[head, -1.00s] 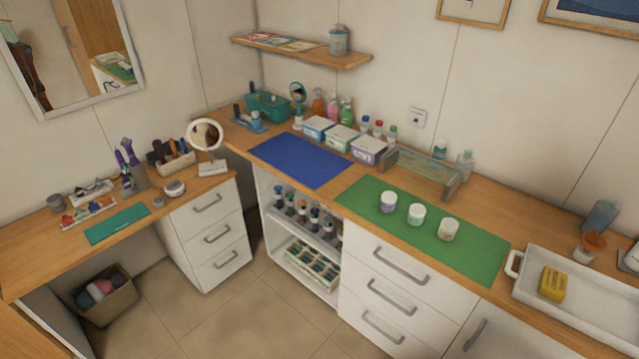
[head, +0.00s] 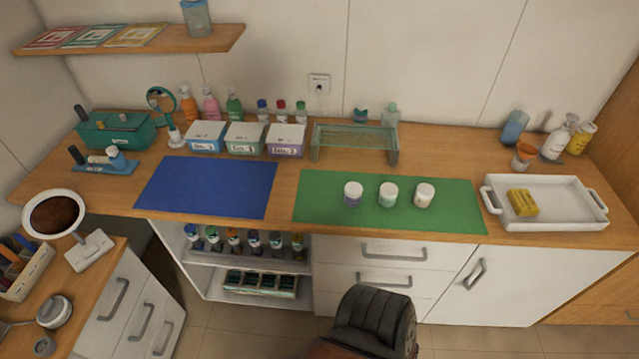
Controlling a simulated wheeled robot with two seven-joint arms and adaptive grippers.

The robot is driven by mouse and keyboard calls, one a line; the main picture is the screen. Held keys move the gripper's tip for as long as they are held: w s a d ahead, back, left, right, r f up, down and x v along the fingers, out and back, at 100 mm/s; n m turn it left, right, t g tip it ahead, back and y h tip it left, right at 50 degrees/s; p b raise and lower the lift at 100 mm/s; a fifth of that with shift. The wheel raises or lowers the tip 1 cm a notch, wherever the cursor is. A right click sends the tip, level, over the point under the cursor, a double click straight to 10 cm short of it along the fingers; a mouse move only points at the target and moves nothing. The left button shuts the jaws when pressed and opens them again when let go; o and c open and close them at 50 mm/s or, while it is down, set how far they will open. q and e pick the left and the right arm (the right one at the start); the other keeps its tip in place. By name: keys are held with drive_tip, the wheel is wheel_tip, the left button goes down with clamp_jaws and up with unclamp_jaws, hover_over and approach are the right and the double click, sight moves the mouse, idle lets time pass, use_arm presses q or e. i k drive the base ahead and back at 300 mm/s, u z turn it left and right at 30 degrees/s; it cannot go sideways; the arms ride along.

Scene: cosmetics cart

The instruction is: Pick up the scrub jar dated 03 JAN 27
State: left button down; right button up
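Three small jars with white lids stand upright in a row on the green mat (head: 320,207) on the counter. The left jar (head: 353,196) has a purplish body, the middle jar (head: 388,196) a pale greenish one and the right jar (head: 424,197) a cream one. No date is readable on any of them, so I cannot tell which is dated 03 JAN 27. Neither of my grippers is in view.
A blue mat (head: 208,187) lies bare to the left. Several boxes (head: 245,138) and a glass-sided rack (head: 355,142) stand behind the mats. A white tray (head: 566,212) with a yellow block (head: 522,202) stands right. A dark ribbed shape (head: 375,318), unclear what, rises at the bottom.

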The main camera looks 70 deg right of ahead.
sight(353, 190)
drive_tip(key=z, duration=0.35)
drive_tip(key=i, duration=0.9)
drive_tip(key=z, duration=1.55)
drive_tip(key=i, duration=0.7)
drive_tip(key=z, duration=0.7)
